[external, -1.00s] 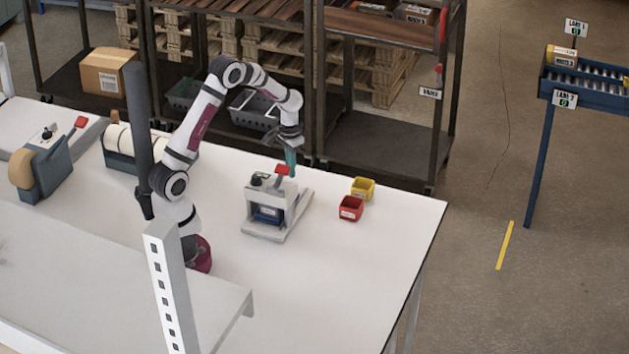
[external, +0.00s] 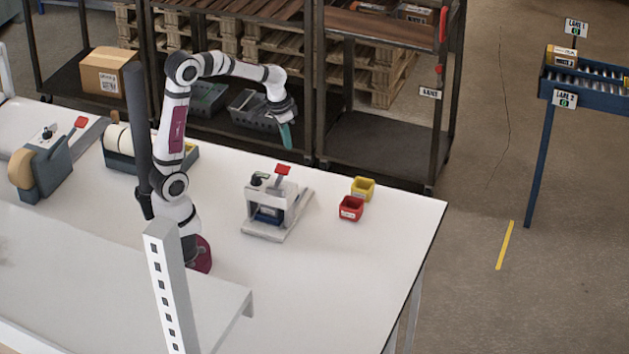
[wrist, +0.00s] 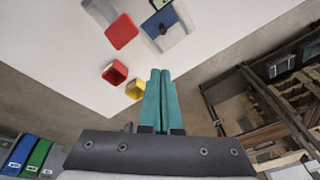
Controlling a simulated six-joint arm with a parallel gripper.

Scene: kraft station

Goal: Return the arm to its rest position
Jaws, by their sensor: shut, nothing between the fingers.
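My gripper (external: 286,136) hangs above the far edge of the white table in the external view, behind the grey press-like device (external: 268,212) with the red handle. In the wrist view its two teal fingers (wrist: 159,76) are together with nothing between them. My arm is raised and bent at the elbow, clear of the table and the device. The device also shows at the top of the wrist view, with its red handle (wrist: 121,32).
A red bin (external: 351,208) and a yellow bin (external: 363,188) stand right of the device. A tape dispenser (external: 40,170) and a roll holder (external: 118,147) stand at the left. Dark shelving (external: 385,130) stands behind the table. The table's front right is clear.

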